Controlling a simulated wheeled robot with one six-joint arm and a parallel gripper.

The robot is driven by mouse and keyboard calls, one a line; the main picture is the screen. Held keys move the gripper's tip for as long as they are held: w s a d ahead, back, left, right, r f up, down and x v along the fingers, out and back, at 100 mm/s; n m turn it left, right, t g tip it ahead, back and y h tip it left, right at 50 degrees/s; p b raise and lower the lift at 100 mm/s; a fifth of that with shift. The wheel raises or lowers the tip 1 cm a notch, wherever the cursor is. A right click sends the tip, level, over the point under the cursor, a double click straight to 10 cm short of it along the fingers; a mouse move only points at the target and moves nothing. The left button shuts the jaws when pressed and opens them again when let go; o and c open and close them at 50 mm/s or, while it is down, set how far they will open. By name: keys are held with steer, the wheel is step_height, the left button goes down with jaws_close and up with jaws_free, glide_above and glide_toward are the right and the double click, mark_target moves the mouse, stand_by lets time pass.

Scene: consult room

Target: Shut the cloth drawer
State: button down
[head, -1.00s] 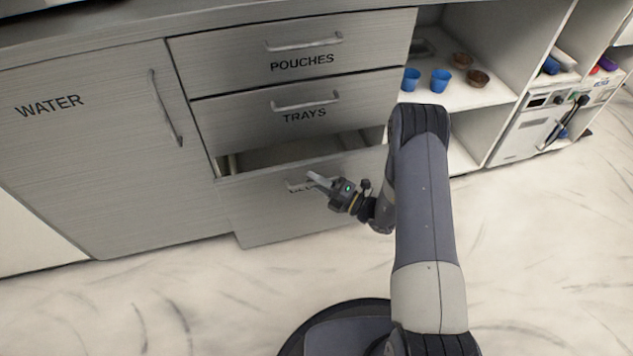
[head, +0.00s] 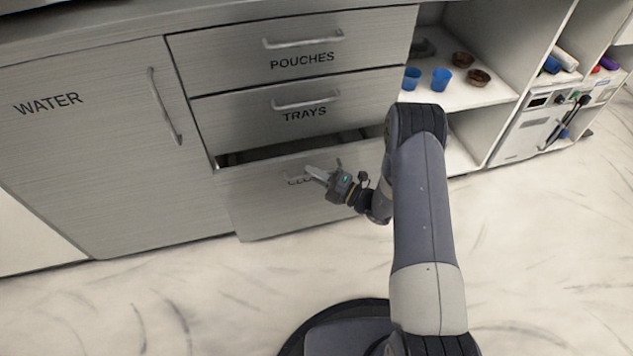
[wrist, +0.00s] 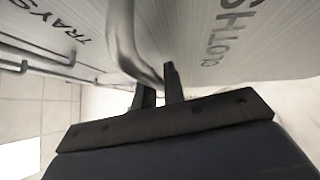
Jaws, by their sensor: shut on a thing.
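The cloth drawer (head: 270,205) is the lowest of three stacked drawers in the head view. It stands partly open, with a narrow dark gap above its front, below the trays drawer. Its label is mostly hidden by my gripper (head: 318,174) in the head view. In the wrist view the drawer front (wrist: 205,40) reads "CLOTHS" in part. My gripper (wrist: 158,85) is shut on the drawer's bar handle (wrist: 125,40), whose end runs between the two dark fingers.
The trays drawer (head: 230,118) and pouches drawer (head: 220,55) above are shut. The water door (head: 90,170) at left is shut. Open shelves at right hold blue cups (head: 441,78) and brown bowls (head: 478,77). The pale floor (head: 180,300) in front is clear.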

mark_target(317, 165)
steer(key=w, duration=0.1)
steer(key=w+a+b, duration=0.1)
steer(key=w, duration=0.3)
steer(key=shift+a+f+b, duration=0.15)
steer(key=shift+a+b, duration=0.1)
steer(key=shift+b, duration=0.05)
steer(key=shift+w+a, duration=0.1)
steer(key=shift+w, duration=0.25)
steer(key=shift+w+r, duration=0.1)
steer(key=shift+r, duration=0.1)
steer(key=c, duration=1.5)
jaws_free()
steer(key=shift+d+f, duration=0.1)
steer(key=shift+d, duration=0.1)
steer(key=p+v, duration=0.1)
steer(key=v, duration=0.4)
steer(key=p+v, duration=0.1)
steer(key=v, duration=0.4)
steer(key=shift+s+d+p, duration=0.25)
steer(key=shift+s+p, duration=0.05)
